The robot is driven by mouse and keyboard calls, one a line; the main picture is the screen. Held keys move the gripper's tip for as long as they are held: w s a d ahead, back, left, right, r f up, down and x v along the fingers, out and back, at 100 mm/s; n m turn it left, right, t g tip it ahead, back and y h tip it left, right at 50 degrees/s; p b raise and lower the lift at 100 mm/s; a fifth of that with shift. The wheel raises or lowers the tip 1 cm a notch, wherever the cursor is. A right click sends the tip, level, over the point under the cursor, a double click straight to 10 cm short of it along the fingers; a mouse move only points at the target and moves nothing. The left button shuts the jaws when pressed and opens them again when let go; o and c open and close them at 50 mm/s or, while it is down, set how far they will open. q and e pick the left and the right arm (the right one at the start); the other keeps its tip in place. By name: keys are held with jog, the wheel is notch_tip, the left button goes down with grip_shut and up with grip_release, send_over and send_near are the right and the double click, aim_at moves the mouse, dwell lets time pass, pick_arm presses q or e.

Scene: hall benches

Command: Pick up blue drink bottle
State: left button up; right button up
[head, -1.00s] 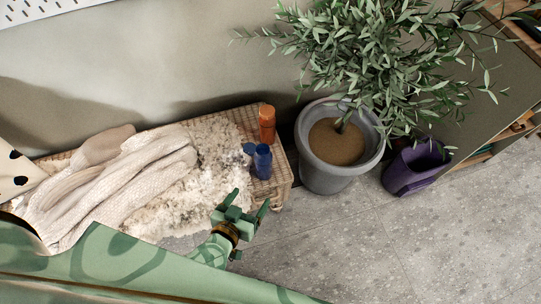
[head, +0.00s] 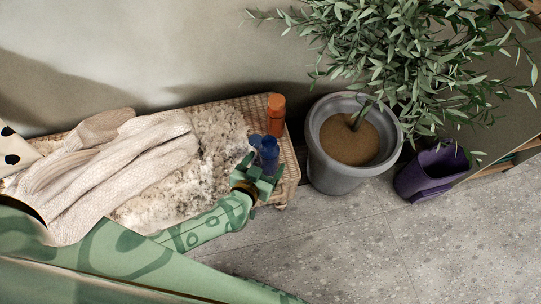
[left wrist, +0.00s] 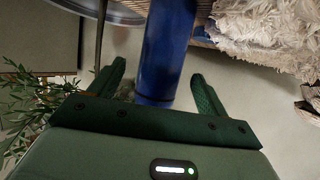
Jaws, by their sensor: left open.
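The blue drink bottle (head: 269,154) stands upright at the right end of the wicker bench (head: 285,188). My left gripper (head: 262,168) is at the bottle, with its fingers open on either side in the head view. In the left wrist view the blue bottle (left wrist: 167,50) lies between the two open fingers of the left gripper (left wrist: 160,85), with gaps visible at both sides. Part of the bottle's lower side is hidden by the gripper in the head view. My right gripper is not in view.
An orange bottle (head: 276,114) stands just behind the blue one. A fluffy fleece (head: 215,150) and a cream knit blanket (head: 110,175) cover the bench to the left. A grey plant pot (head: 335,175) and a purple container (head: 430,175) stand right on the floor.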

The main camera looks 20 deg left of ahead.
pick_arm(q)
jog(key=b+x, duration=0.2)
jog(key=x, duration=0.2)
jog(key=shift+f, duration=0.25)
jog(key=shift+w+r, duration=0.1)
jog(key=shift+r, duration=0.15)
jog(key=shift+c, duration=0.4)
jog(key=c, duration=1.2)
jog(key=shift+r, duration=0.1)
